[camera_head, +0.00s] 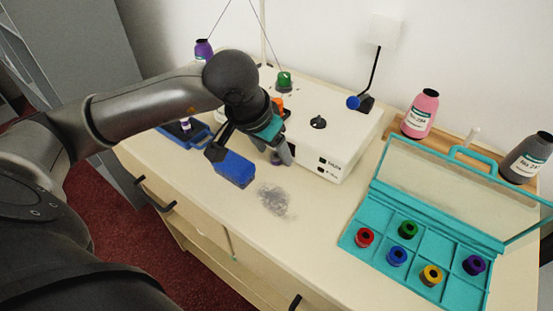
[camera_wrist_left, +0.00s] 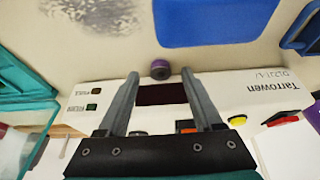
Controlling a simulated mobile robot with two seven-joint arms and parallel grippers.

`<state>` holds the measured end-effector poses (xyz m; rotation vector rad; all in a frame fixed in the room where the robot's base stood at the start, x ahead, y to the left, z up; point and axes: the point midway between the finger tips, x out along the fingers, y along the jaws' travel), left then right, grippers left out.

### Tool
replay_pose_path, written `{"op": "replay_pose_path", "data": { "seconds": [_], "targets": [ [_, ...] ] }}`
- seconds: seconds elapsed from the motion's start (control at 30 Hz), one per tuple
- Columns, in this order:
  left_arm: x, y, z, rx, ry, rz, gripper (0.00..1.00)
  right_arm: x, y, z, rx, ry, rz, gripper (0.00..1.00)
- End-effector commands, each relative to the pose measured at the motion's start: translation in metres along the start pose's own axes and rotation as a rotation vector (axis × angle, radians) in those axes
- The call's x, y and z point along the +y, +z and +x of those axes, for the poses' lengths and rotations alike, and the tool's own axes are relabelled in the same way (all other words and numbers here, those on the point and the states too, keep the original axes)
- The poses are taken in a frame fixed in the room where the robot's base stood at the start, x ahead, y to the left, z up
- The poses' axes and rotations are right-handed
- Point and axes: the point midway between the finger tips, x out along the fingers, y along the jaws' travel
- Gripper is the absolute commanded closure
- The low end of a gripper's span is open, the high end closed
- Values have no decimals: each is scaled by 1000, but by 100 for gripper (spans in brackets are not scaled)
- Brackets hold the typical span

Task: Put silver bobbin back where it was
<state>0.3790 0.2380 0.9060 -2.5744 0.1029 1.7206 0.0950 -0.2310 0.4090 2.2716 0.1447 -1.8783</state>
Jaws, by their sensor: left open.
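A small grey-purple bobbin (camera_wrist_left: 160,69) with a dark hole stands on the counter by the front of the white machine (camera_wrist_left: 160,94) in the left wrist view. It may be the silver bobbin; its colour is hard to tell. My left gripper (camera_wrist_left: 160,73) is open, with its fingertips on either side of the bobbin in that view; contact cannot be told. In the head view the left gripper (camera_head: 278,155) points down by the machine's front. The teal case (camera_head: 355,244) lies open at the right with red, green, blue, yellow and purple bobbins in compartments; others are empty.
A blue block (camera_head: 235,169) is beside my left gripper. A grey fuzzy patch (camera_head: 274,200) lies on the counter. A pink thread cone (camera_head: 420,114) and a grey cone (camera_head: 526,158) stand behind the case. Counter between patch and case is clear.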

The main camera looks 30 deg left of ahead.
Motion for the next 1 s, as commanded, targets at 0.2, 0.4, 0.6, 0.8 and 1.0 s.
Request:
{"op": "replay_pose_path", "data": {
  "seconds": [0.2, 0.4, 0.6, 0.8, 1.0],
  "targets": [
    [0, 0, 13, 0, -1, 0, 33, 0, 0, 3, 3, 1, 3, 100],
    [0, 0, 13, 0, -1, 0, 38, 0, 0, 3, 3, 1, 3, 100],
    [0, 0, 13, 0, -1, 0, 61, 1, 0, 3, 3, 1, 4, 100],
    [0, 0, 12, 0, -1, 0, 83, 1, 0, 3, 3, 2, 4, 100],
    [0, 0, 12, 0, -1, 0, 100, 1, 0, 3, 2, 2, 4, 100]
  ]
}}
